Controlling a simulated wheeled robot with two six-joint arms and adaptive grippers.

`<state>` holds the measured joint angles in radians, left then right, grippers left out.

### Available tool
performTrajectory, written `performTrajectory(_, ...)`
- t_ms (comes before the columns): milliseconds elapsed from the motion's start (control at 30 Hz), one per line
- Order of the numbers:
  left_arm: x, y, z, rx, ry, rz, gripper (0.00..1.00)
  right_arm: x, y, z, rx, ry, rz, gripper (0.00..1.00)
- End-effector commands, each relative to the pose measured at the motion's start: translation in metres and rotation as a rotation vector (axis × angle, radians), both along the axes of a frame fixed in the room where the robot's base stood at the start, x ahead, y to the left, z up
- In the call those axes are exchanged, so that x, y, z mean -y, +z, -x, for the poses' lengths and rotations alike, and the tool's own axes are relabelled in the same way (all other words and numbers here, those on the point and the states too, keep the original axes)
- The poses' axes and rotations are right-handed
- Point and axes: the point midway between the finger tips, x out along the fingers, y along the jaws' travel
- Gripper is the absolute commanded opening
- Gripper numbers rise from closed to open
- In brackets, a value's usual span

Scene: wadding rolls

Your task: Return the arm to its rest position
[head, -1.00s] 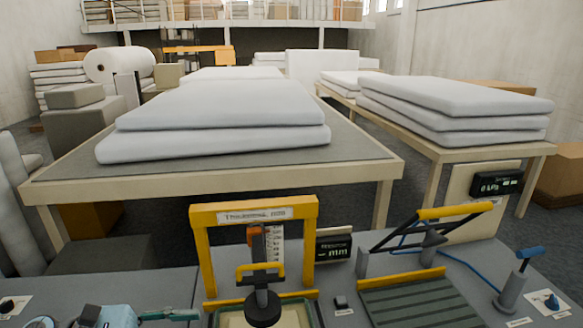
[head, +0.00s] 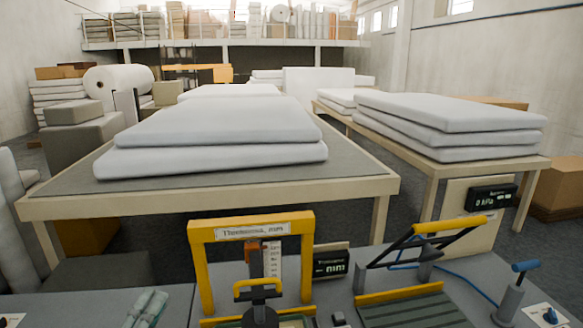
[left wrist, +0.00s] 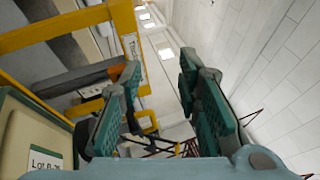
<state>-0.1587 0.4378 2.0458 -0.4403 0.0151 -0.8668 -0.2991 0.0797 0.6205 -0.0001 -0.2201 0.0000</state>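My left gripper (head: 150,300) shows at the bottom left of the head view, its teal fingers pointing up and away at the bench's front part. In the left wrist view my left gripper (left wrist: 160,75) has its two fingers well apart, with nothing between them. It is to the left of the yellow thickness gauge frame (head: 202,265) and apart from it in the head view. My right gripper is not in view.
The grey bench (head: 85,305) holds the gauge, a thickness display (head: 331,262), a yellow-handled lever device (head: 450,225) and a blue-topped post (head: 513,290). Behind it, white wadding slabs (head: 215,125) lie on a large table (head: 230,198). More slabs (head: 450,125) lie at right.

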Motion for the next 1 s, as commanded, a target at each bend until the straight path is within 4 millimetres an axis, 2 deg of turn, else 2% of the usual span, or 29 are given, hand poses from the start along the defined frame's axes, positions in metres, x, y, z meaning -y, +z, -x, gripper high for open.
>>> performTrajectory(67, -0.024, -0.043, 0.011, -0.215, 0.135, 0.295, 0.31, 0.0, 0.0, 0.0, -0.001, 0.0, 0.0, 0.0)
performTrajectory(100, -0.034, -0.074, 0.024, -0.345, 0.217, 0.468, 0.31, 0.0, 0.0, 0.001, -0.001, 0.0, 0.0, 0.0)
performTrajectory(133, -0.039, -0.096, 0.035, -0.437, 0.276, 0.587, 0.31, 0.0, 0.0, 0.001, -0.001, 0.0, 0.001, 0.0)
performTrajectory(200, -0.042, -0.141, 0.067, -0.619, 0.406, 0.817, 0.31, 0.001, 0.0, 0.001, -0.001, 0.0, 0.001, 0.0)
performTrajectory(300, -0.035, -0.188, 0.115, -0.821, 0.57, 1.054, 0.31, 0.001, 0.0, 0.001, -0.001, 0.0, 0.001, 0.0)
performTrajectory(433, -0.017, -0.227, 0.177, -1.028, 0.764, 1.268, 0.31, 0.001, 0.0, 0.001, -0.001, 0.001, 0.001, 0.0)
performTrajectory(600, 0.011, -0.251, 0.256, -1.25, 1.01, 1.454, 0.31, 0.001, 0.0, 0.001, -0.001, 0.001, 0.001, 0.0)
performTrajectory(633, 0.013, -0.259, 0.262, -1.272, 1.04, 1.468, 0.31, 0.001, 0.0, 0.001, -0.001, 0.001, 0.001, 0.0)
performTrajectory(733, 0.007, -0.308, 0.252, -1.28, 1.063, 1.459, 0.31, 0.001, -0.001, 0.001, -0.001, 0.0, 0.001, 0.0)
performTrajectory(867, 0.001, -0.371, 0.253, -1.295, 1.096, 1.453, 0.31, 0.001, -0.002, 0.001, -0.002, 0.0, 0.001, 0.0)
performTrajectory(1000, -0.006, -0.447, 0.273, -1.317, 1.137, 1.448, 0.31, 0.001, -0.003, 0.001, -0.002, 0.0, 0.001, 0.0)
